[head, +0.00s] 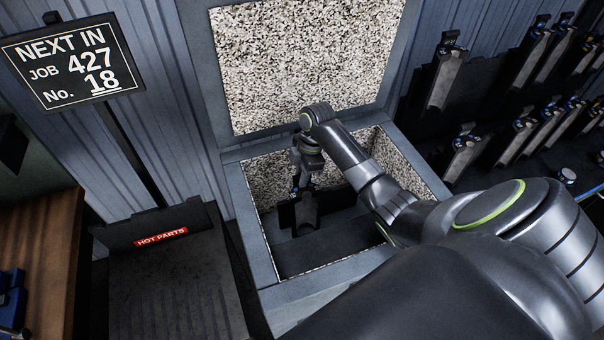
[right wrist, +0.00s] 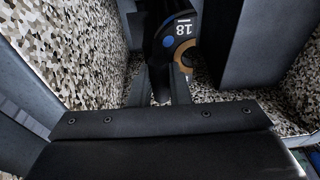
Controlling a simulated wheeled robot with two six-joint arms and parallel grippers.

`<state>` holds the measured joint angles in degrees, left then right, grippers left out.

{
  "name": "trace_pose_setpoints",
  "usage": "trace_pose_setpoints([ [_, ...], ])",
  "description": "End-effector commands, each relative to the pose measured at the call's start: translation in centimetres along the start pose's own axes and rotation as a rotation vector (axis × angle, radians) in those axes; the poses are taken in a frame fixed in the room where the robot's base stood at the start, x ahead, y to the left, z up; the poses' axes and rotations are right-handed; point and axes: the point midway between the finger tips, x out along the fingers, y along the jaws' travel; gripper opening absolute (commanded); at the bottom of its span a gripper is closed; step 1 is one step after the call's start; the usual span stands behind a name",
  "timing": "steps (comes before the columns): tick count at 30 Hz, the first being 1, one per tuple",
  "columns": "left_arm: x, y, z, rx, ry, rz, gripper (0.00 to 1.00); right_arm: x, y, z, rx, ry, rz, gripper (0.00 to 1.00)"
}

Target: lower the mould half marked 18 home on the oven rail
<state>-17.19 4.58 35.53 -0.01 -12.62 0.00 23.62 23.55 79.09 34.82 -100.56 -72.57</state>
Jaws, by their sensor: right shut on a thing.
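My right gripper (head: 301,186) is down inside the open oven (head: 262,240), below the arm's wrist. It is shut on the mould half (head: 305,211), a dark piece hanging under the gripper. In the right wrist view the fingers (right wrist: 162,85) close on its dark grip end, which carries a white underlined 18 (right wrist: 183,27), a blue dot and a tan part. A dark ledge, possibly the oven rail (head: 310,248), lies below the piece in the head view. Whether the mould half touches it is hidden. My left gripper is not in view.
The oven's lid (head: 310,60) stands open, with speckled lining. A sign (head: 75,65) reads job 427, No. 18. A dark stand labelled hot parts (head: 160,237) is at the left, with a wooden bench (head: 40,240) beyond. Racked moulds (head: 447,75) stand at the right.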

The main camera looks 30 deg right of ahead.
Motion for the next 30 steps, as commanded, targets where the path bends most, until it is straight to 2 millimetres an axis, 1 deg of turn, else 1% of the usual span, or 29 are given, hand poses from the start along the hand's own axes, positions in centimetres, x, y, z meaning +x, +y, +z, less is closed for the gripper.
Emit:
trace_pose_setpoints([
  [1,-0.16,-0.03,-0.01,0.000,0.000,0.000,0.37,-0.46,0.26,-0.23,-0.005,0.002,0.009,0.00],
  [13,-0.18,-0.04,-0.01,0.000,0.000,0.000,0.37,-0.42,0.26,-0.22,-0.005,0.002,0.009,0.00],
  [30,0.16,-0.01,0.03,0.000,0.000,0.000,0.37,0.21,0.27,-0.09,-0.004,0.002,0.008,0.00],
])
